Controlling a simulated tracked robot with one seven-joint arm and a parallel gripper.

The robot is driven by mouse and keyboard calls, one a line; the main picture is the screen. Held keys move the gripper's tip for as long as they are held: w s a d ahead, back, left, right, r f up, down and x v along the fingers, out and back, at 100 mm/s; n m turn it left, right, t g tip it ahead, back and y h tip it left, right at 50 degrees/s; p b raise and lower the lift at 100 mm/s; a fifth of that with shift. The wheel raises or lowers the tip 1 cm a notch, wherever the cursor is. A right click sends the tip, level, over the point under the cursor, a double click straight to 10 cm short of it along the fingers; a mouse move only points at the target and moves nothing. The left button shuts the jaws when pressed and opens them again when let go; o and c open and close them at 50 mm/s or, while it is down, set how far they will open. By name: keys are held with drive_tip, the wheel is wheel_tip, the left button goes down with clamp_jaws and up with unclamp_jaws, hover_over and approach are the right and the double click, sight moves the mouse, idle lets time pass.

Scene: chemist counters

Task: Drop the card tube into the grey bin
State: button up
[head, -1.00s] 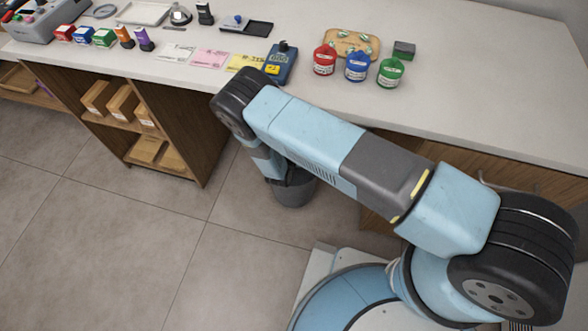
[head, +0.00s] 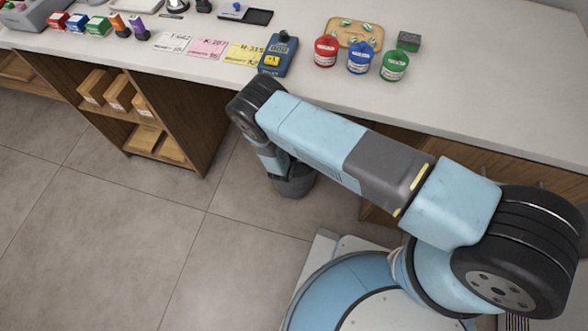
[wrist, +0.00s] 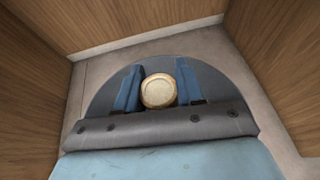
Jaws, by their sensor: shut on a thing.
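The card tube (wrist: 158,90) shows end-on in the wrist view as a pale tan disc. My gripper (wrist: 158,84) is shut on it, with one blue finger on each side. In the wrist view the bin (wrist: 222,75) is the dark rounded shape behind the fingers and tube. In the head view my forearm and wrist hide part of the bin, and the tube is not visible there. The tube's depth relative to the bin's rim cannot be told.
Wooden counter sides (wrist: 285,50) stand close around the bin. The counter top (head: 480,100) holds red, blue and green jars (head: 361,58), a blue device (head: 278,54) and paper cards (head: 207,47). Open floor (head: 110,220) lies to the left.

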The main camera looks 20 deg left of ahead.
drive_tip(key=shift+f, duration=0.1)
drive_tip(key=o, duration=1.1)
drive_tip(key=shift+s, duration=0.1)
drive_tip(key=v, duration=1.3)
drive_tip(key=shift+s+r, duration=0.2)
drive_tip(key=shift+s, duration=0.05)
